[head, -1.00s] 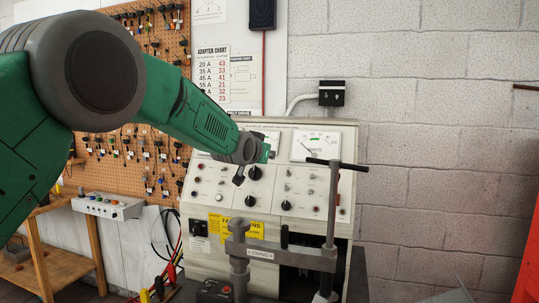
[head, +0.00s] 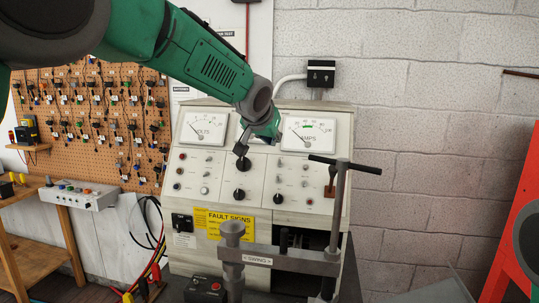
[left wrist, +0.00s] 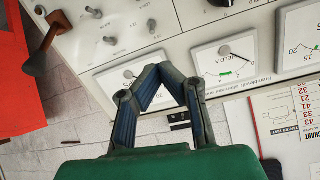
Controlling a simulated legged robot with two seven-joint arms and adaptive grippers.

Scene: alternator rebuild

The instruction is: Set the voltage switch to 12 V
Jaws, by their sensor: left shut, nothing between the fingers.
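The test bench panel (head: 262,190) carries black rotary knobs and several small switches. An upper black knob (head: 243,163) sits in the middle, with lower knobs at left (head: 239,193) and right (head: 278,198). My left gripper (head: 241,149) is shut and empty, pointing down just above the upper knob in the picture; contact cannot be told. In the left wrist view its closed fingertips (left wrist: 163,70) show in front of the meters. My right gripper is not in view.
The volts meter (head: 206,128) and amps meter (head: 307,133) flank my left gripper. A clamp with a T-handle (head: 337,167) stands before the panel's right side. A pegboard (head: 95,125) hangs at left, and a red frame (head: 518,215) stands at right.

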